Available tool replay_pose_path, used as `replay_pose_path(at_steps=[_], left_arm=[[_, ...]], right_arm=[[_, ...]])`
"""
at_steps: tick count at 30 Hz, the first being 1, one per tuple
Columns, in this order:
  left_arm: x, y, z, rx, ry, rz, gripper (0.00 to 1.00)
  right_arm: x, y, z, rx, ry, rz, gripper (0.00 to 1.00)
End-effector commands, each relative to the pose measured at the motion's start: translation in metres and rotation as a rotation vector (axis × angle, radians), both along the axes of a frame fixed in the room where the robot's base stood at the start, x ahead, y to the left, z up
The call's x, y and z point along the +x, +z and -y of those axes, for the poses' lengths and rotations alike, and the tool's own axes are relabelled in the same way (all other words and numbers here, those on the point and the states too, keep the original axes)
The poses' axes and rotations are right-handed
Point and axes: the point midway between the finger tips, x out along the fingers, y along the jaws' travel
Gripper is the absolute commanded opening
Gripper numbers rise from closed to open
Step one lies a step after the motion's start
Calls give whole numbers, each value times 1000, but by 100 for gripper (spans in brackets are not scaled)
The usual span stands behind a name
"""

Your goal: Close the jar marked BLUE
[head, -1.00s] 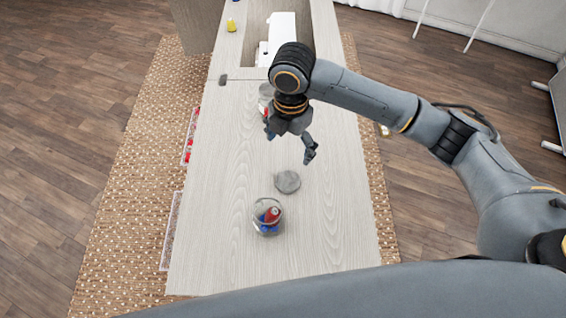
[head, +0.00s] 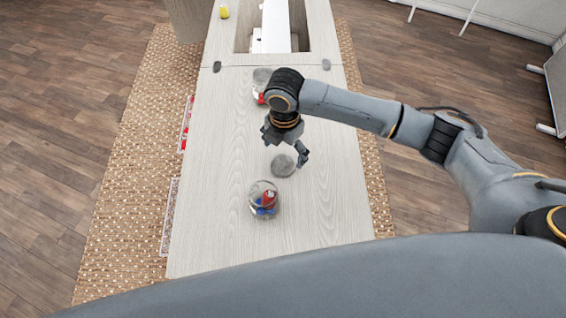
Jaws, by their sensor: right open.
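A clear round jar (head: 262,203) with red and blue items inside stands on the near part of the cabinet top. No marking on it can be read. A grey round lid (head: 282,167) lies flat on the wood just beyond it. My right gripper (head: 286,146) is open and empty, pointing down above the lid's far side; its height over the lid is hard to tell. A second clear jar (head: 260,84) with something red in it stands farther back, partly hidden by my right arm. My left gripper is out of view.
The pale wooden cabinet top (head: 215,150) is clear to the left of the jars. Clear trays (head: 169,215) with small items hang along its left edge. A yellow spool (head: 224,11) and a recess with a white machine (head: 275,25) are at the far end.

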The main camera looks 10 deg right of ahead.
Motion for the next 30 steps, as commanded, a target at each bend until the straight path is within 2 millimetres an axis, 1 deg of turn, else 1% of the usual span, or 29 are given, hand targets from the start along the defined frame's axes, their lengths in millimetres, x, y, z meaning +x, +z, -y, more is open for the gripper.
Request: replay_pose_path(at_steps=[7, 9, 11, 15, 18, 21, 30], left_arm=[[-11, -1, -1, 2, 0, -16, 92], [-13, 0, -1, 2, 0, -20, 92], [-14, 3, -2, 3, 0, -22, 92], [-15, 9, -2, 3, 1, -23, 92], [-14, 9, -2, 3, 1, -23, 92], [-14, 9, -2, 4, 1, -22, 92], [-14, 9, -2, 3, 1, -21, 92]], right_arm=[[0, 0, 0, 0, 0, 0, 88], [0, -3, 0, -1, 0, -2, 88], [-1, -9, 0, -1, -1, -4, 88], [0, -31, -2, -2, -2, -5, 88], [1, -44, -1, -1, -1, -2, 88], [1, -51, -1, -1, 0, 0, 88], [1, -52, -1, -1, 1, 1, 88]])
